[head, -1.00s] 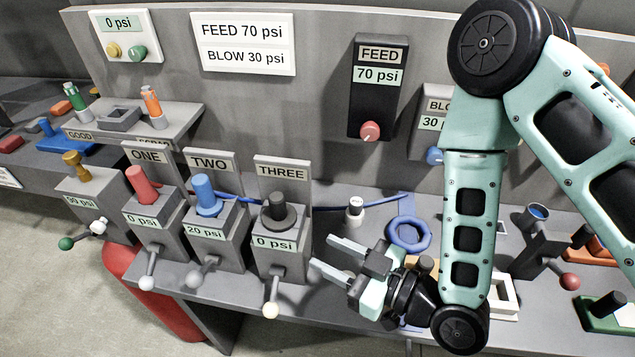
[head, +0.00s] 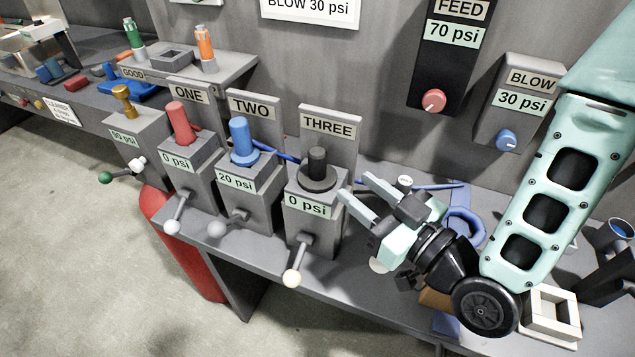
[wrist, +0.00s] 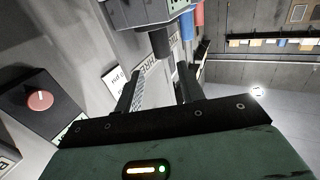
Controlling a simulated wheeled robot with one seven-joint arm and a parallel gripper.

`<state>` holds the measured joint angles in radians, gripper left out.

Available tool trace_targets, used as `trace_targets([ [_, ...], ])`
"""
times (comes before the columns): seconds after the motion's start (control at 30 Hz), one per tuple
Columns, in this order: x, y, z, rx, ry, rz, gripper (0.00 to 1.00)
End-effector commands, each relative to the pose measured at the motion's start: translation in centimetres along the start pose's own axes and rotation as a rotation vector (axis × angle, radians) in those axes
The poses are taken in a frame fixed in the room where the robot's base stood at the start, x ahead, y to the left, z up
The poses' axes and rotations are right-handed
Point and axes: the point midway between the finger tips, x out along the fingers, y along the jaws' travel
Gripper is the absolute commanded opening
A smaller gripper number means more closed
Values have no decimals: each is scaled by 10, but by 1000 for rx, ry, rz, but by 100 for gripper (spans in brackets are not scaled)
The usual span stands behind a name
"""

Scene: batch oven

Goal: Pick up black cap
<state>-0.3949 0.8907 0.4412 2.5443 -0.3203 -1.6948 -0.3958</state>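The black cap (head: 317,161) is a black cylinder on a wider dark collar, upright on the grey box labelled THREE, which reads 0 psi (head: 308,206). My gripper (head: 357,188) is open and empty. Its two fingers point left towards the THREE box, just right of the cap and a little lower in the head picture. In the wrist view the black cap (wrist: 160,42) lies beyond the gap between my spread fingertips (wrist: 160,70). The fingers do not touch it.
The blue cap (head: 240,138) on box TWO and the red cap (head: 180,123) on box ONE stand to the left. A blue ring (head: 466,226) lies behind my gripper on the bench.

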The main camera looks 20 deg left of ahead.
Motion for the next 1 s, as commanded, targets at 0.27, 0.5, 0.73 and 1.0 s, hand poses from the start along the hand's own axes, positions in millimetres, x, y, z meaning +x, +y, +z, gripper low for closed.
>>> trace_targets([
  [0.27,8,-1,6,-3,2,1,39],
  [0.5,31,-1,6,-3,2,1,39],
  [0.73,55,-2,-1,1,-3,0,39],
  [1.0,81,-3,-2,2,-4,0,39],
])
